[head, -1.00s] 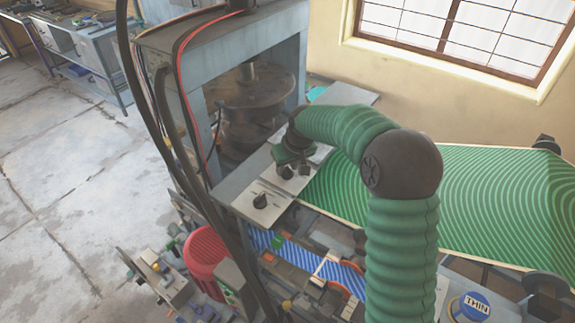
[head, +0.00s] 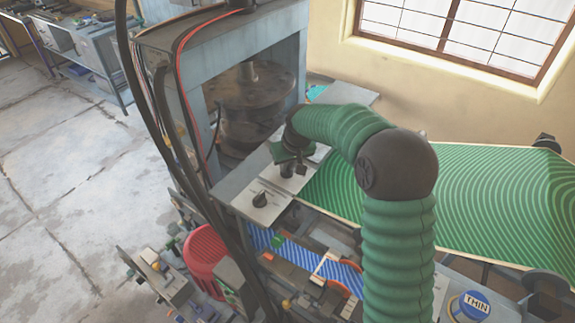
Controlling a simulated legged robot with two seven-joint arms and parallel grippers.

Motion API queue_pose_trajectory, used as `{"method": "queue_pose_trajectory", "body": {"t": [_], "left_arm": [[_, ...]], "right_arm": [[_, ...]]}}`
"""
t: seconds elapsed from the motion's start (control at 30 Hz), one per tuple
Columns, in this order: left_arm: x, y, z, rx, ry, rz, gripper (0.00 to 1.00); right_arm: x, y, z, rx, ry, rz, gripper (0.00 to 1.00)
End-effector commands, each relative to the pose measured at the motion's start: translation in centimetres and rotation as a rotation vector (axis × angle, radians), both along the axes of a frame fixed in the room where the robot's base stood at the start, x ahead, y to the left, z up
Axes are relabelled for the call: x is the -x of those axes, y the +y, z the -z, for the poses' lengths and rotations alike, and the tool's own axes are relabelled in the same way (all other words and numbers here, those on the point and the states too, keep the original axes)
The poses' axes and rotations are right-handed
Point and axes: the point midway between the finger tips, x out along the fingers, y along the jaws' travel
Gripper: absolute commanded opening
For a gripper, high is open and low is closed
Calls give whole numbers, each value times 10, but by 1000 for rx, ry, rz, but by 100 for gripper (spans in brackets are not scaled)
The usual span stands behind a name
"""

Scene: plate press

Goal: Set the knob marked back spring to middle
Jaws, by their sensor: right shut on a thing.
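My right gripper (head: 294,169) reaches down onto a light plate on the press's side shelf. It is shut on a dark knob there, which its fingers mostly hide, so the pointer direction cannot be told. A second dark knob (head: 260,199) stands free on a nearer light plate (head: 266,212), below and left of the gripper. The markings on the plates are too small to read, so I cannot tell which says back spring. My left gripper is not in view.
The grey press frame (head: 172,70) stands behind and left, with hoses hanging along it. A green striped surface (head: 490,200) spreads to the right. A red ribbed part (head: 204,252) sits below left.

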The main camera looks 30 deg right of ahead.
Motion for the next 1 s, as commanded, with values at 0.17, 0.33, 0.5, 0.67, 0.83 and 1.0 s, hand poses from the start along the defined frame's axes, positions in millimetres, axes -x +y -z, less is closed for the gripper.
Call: {"method": "queue_pose_trajectory", "body": {"t": [0.17,0.33,0.5,0.67,0.83,1.0], "left_arm": [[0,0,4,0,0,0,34],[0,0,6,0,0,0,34],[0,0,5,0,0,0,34],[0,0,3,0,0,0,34],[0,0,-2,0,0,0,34],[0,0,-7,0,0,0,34]], "right_arm": [[-1,1,0,4,-2,109,0],[-2,3,0,4,-3,257,0],[-3,4,-1,4,-3,418,0],[-3,4,-2,4,-3,568,0],[-4,4,-2,4,-4,714,0],[-5,5,-3,2,-4,830,0]]}}
